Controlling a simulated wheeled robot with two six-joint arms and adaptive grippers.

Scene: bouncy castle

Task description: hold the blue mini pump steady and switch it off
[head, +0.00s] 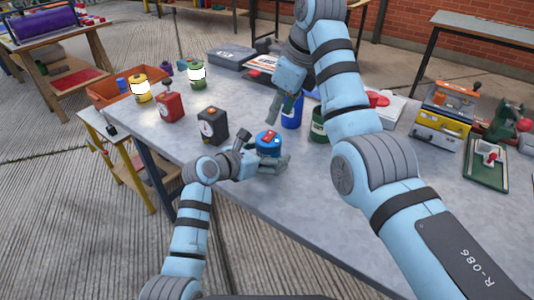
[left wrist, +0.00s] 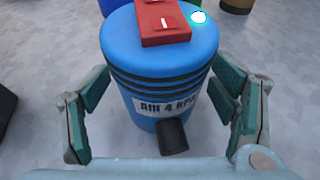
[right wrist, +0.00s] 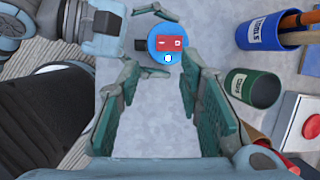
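The blue mini pump (head: 268,146) stands upright near the table's front edge. In the left wrist view the pump (left wrist: 150,78) shows black bands, a label, a black spout facing me and a red switch block (left wrist: 163,22) on its lid. My right gripper (head: 288,104) is above and behind the pump. In the right wrist view it is open and empty (right wrist: 160,65), the pump (right wrist: 168,44) beyond its fingertips.
A black canister (head: 212,126) and a red canister (head: 170,102) stand left of the pump. A blue tool cup (right wrist: 263,30) and a green cup (right wrist: 252,88) stand close on the other side. Toolboxes (head: 440,130) are at the right. The front table surface is bare.

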